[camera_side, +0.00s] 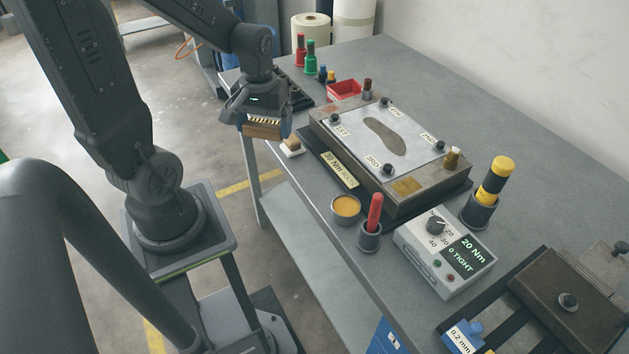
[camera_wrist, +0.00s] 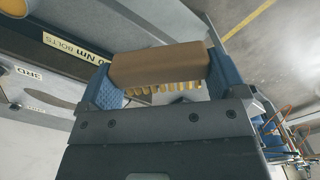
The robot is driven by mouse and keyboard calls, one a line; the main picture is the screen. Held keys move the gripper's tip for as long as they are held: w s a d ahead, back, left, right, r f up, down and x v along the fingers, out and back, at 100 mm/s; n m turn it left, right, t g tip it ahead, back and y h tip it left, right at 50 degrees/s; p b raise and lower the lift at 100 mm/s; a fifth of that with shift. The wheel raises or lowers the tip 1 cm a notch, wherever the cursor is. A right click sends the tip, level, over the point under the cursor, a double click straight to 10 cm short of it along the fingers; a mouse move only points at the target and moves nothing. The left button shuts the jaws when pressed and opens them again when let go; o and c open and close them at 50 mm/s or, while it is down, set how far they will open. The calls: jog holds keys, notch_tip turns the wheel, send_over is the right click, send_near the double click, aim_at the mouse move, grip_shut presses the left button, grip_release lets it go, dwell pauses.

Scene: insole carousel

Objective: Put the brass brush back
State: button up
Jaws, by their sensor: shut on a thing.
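The brass brush (camera_side: 263,131) has a brown wooden back and a row of brass bristles. My gripper (camera_side: 262,126) is shut on it and holds it in the air by the table's left edge, at the height of the mould plate. In the wrist view the brush's wooden back (camera_wrist: 160,64) lies across between the two blue-padded fingers, and the brass bristles (camera_wrist: 165,88) show along its lower side. A small pale block (camera_side: 291,147) on the table lies just right of and below the brush in the side view. I cannot tell the brush's own resting place.
The mould (camera_side: 385,198) with its white plate stands on the grey table (camera_side: 480,110). A cup of yellow paste (camera_side: 345,208), a red-handled tool (camera_side: 374,213) and a torque controller (camera_side: 445,250) line the front edge. A red bin (camera_side: 344,90) stands behind.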

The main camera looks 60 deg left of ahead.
send_over(312, 192)
notch_tip(312, 192, down, 7)
jog(key=shift+a+r, duration=0.1)
jog(key=shift+f, duration=1.9)
jog(key=shift+f, duration=0.15)
jog(key=shift+f, duration=0.1)
jog(key=o, duration=0.7)
jog(key=shift+o, duration=0.2)
